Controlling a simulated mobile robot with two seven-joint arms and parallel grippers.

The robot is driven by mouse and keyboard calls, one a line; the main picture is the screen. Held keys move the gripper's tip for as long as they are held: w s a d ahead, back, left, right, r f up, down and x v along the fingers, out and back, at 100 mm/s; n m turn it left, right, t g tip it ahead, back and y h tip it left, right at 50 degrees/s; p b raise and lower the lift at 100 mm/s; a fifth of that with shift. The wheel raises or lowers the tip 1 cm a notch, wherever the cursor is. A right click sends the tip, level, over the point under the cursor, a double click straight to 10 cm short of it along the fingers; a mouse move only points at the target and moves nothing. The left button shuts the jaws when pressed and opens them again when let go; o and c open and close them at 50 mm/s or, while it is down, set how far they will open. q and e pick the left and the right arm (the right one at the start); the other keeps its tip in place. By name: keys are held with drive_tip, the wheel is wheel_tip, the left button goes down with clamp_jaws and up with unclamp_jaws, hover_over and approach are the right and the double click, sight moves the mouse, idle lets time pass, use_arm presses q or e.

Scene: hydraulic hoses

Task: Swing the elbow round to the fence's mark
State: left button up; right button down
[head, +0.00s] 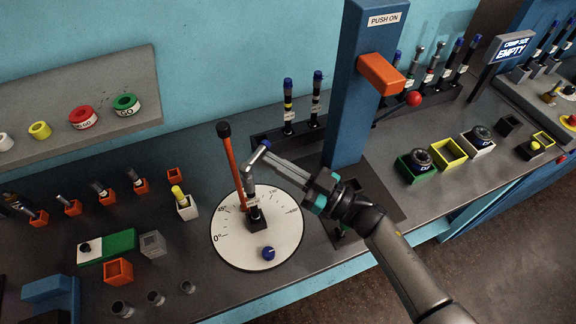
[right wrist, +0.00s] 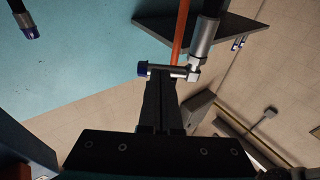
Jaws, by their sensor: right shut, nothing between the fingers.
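The elbow (head: 258,152) is a metal fitting with a blue cap, on top of an upright fitting (head: 252,187) at the middle of a white round dial (head: 285,240). The dial has degree marks, 0° at its left. In the head view the elbow points up and to the right. My right gripper (head: 268,160) is shut and empty, its tips right beside the elbow. In the right wrist view the tips (right wrist: 160,82) meet the side of the elbow (right wrist: 170,72); contact is not certain. A leaning orange rod (head: 233,165) with a black knob, perhaps the fence, stands just left. My left gripper is not in view.
A blue post (head: 357,100) with an orange arm stands behind my right forearm. A blue knob (head: 268,253) sits on the dial's front. Capped hoses (head: 288,105) stand in a rack behind. Orange holders and a white holder (head: 187,207) are at the left.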

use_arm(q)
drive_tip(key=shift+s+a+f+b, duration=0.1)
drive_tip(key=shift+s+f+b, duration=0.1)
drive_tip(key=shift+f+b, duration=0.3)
use_arm(e)
drive_tip(key=shift+w+a+n+g+y, duration=0.1)
drive_tip(key=shift+w+n+g+y, duration=0.35)
drive_tip(key=shift+n+g+y, duration=0.55)
